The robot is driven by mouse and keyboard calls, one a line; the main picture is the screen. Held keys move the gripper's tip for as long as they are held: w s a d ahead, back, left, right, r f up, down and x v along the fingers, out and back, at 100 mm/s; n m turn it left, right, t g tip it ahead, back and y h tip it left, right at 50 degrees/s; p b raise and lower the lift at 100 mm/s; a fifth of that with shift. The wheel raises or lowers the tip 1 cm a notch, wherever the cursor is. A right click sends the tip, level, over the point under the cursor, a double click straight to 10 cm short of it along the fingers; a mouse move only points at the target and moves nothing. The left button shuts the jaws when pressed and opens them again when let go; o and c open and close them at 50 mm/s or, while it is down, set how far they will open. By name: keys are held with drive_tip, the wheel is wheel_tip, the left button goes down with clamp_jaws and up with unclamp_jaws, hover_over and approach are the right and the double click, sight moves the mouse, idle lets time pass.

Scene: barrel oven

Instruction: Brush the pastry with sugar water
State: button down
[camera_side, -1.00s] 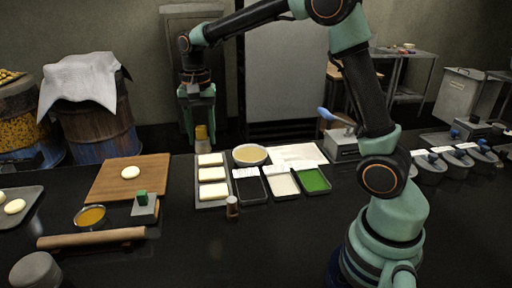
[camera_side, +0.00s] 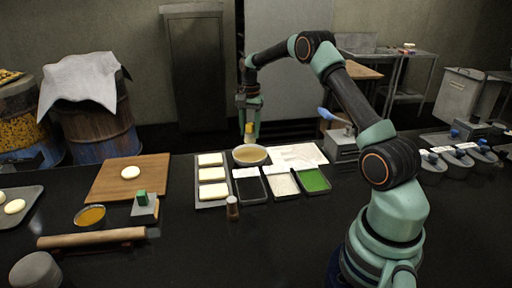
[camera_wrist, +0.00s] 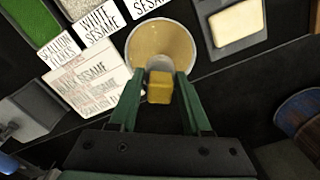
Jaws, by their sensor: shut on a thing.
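My gripper (camera_side: 251,130) is shut on a yellow-topped brush (camera_side: 249,128), held roughly upright behind and above the round bowl of pale tan liquid (camera_side: 250,155). In the wrist view the brush's yellow block (camera_wrist: 159,88) sits between my green fingertips (camera_wrist: 155,88), with the bowl (camera_wrist: 160,43) beyond. The brush's lower end is hard to make out, and I cannot tell whether it touches the liquid. Three pale square pastries (camera_side: 212,174) lie in a column on a grey tray (camera_side: 201,204), left of the bowl. One pastry (camera_wrist: 236,27) shows in the wrist view.
Black, white and green topping trays (camera_side: 250,199) stand in front of the bowl. A labelled white sheet (camera_side: 310,152) lies to its right. A small brown shaker (camera_side: 232,208), rolling pin (camera_side: 92,239) and cutting board (camera_side: 107,178) are nearby. The front middle counter is clear.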

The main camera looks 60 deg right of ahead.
sight(250, 142)
drive_tip(key=shift+f, duration=2.45)
drive_tip(key=shift+f, duration=0.55)
drive_tip(key=shift+r, duration=3.55)
drive_tip(key=a+n, duration=0.6)
drive_tip(key=a, duration=1.8)
drive_tip(key=shift+w+f, duration=0.2)
drive_tip(key=shift+f, duration=2.6)
drive_tip(key=shift+f, duration=0.5)
